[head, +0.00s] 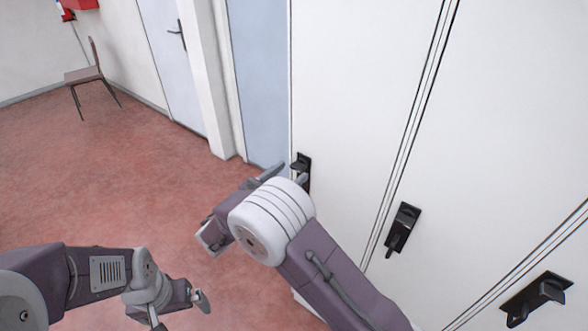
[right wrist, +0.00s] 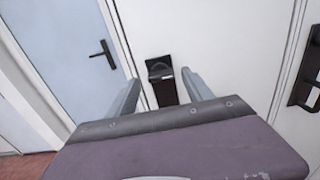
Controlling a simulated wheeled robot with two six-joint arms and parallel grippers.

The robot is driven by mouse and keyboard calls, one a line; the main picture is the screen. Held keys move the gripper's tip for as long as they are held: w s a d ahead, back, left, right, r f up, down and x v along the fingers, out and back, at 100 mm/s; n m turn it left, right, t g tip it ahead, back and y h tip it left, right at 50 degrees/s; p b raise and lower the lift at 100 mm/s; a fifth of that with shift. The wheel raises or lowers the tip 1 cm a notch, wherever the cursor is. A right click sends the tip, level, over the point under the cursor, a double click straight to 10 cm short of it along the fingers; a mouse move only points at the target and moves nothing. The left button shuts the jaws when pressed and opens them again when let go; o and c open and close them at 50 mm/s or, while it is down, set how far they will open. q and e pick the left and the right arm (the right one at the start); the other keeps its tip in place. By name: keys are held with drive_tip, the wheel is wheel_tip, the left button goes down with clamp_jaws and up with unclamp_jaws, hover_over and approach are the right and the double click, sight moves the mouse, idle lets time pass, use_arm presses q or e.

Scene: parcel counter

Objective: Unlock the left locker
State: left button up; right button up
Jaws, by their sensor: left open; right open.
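The left locker (head: 350,80) is a tall white door whose black latch (head: 302,162) sits near its left edge; my right arm hides part of the latch. In the right wrist view this latch (right wrist: 160,70) is a black plate with a raised rounded part, between the two fingers. My right gripper (head: 286,176) is open, its fingers pointing at the latch with one on each side; I cannot tell whether they touch it. It also shows in the right wrist view (right wrist: 160,76). My left gripper (head: 182,312) is open and empty, low over the floor, away from the lockers.
Other white lockers to the right carry black latches, one in the middle (head: 403,228) and one farther right (head: 540,296). A pale blue door (head: 175,60) with a dark handle and a chair (head: 88,76) stand at the back left. The red floor (head: 130,180) is clear.

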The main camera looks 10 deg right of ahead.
sight(299, 166)
drive_tip(key=shift+x, duration=1.3)
clamp_jaws()
drive_tip(key=shift+f+m+b, duration=0.2)
drive_tip(key=shift+m+b, duration=0.6)
drive_tip(key=shift+b, duration=0.05)
drive_tip(key=shift+s+m+b, duration=0.1)
drive_tip(key=shift+m+b, duration=8.2)
drive_tip(key=shift+b, duration=1.4)
drive_tip(key=shift+r, duration=0.1)
